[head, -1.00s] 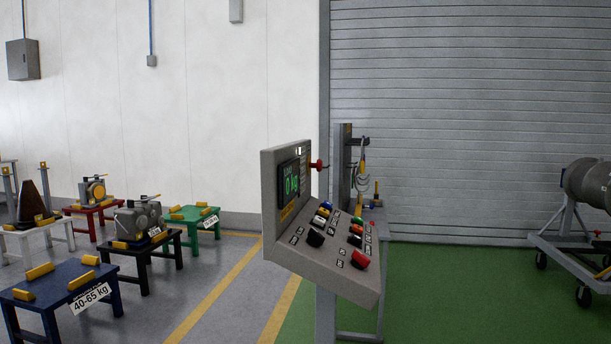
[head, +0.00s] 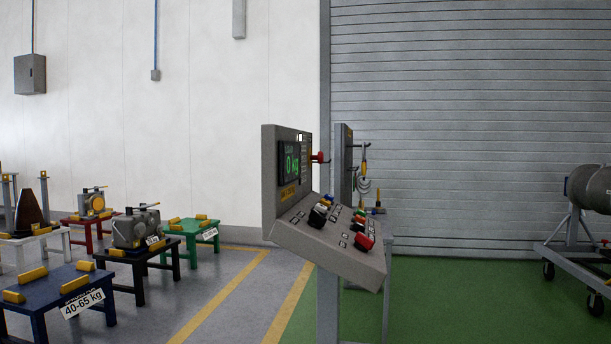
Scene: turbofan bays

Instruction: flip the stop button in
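A grey control console (head: 335,262) on a post stands at the centre of the head view, seen at a slant. Its sloped panel carries several buttons and switches, including a red one (head: 364,242) at the near right and a black one (head: 317,217). A red knob (head: 319,157) sticks out at the right side of the upright screen (head: 291,164), which reads 0 kg. Labels on the panel are too small to read, so I cannot tell which red control is the stop button. My gripper is not in view.
Tables with machine parts stand at the left, including a blue table (head: 60,290) marked 40-65 kg and a black table (head: 137,255). A wheeled stand (head: 570,245) with a grey drum is at the far right. Green floor (head: 460,300) right of the console is clear.

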